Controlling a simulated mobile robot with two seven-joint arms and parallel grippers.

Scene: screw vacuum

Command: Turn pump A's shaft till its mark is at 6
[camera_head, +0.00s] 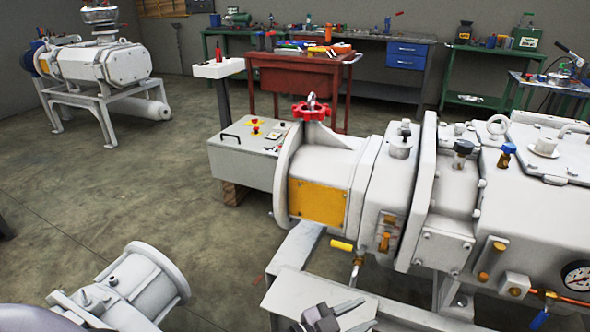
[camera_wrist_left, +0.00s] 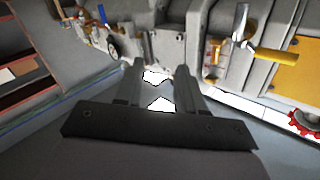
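A large white pump (camera_head: 455,190) fills the right of the head view; no label tells me whether it is pump A. A red lobed handwheel (camera_head: 312,110) stands near its left end and shows at the right edge of the left wrist view (camera_wrist_left: 305,122). A yellow panel (camera_head: 318,201) covers the pump's side near that end. I cannot make out the shaft's mark or any numbers. My left gripper (camera_head: 366,313) is at the bottom of the head view, below and in front of the pump. The left wrist view shows its fingers (camera_wrist_left: 158,70) apart and empty. My right gripper is out of view.
A yellow-handled valve (camera_wrist_left: 275,53) and a gauge (camera_head: 577,276) project from the pump's near side. A grey control box (camera_head: 245,158) adjoins its left end. A second machine (camera_head: 100,65) stands back left. A red cart (camera_head: 300,80) stands behind. Open floor lies left.

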